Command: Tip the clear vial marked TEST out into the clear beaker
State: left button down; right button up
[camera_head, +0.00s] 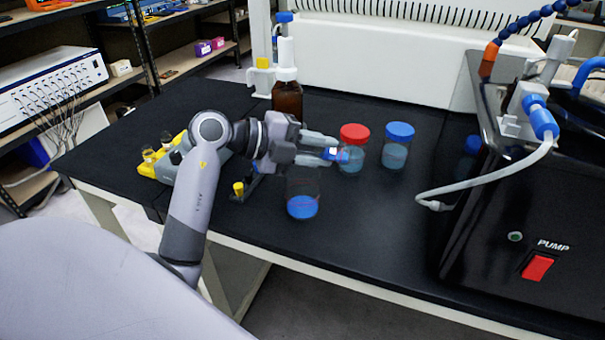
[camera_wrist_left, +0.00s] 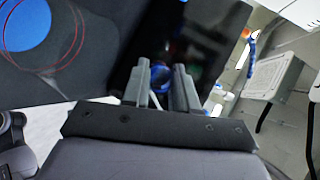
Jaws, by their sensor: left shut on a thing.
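My left gripper (camera_head: 328,152) reaches in from the left above the black bench and is shut on a small vial (camera_head: 342,155) with blue and white on it. In the left wrist view the gripper (camera_wrist_left: 163,80) has the vial (camera_wrist_left: 160,76) between its fingers, mostly hidden; I cannot read its marking or tell its exact tilt. The clear beaker (camera_head: 303,205), with a blue bottom, stands on the bench below and left of the vial, apart from it. The beaker (camera_wrist_left: 28,28) also shows at the upper left of the wrist view. My right gripper is not in view.
A red-capped jar (camera_head: 354,150) and a blue-capped jar (camera_head: 397,148) stand close behind the vial. A brown bottle (camera_head: 287,101) stands farther back. A yellow rack (camera_head: 152,170) is at left. The black pump unit (camera_head: 530,235) and its hose bound the right. Bench right of the beaker is clear.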

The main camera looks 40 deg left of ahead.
pick_arm(q)
jog(key=shift+s+a+t+h+b, duration=0.2)
jog(key=shift+a+t+h+b, duration=0.1)
jog(key=shift+a+h+b, duration=0.15)
dwell(0.4)
jog(key=shift+n+t+h+b, duration=0.3)
jog(key=shift+t+h+b, duration=0.15)
jog(key=shift+t+h, duration=0.25)
dwell(0.6)
jog(key=shift+s+a+r+t+h, duration=0.1)
jog(key=shift+r+t+h, duration=0.25)
jog(key=shift+r+t, duration=0.25)
dwell(0.5)
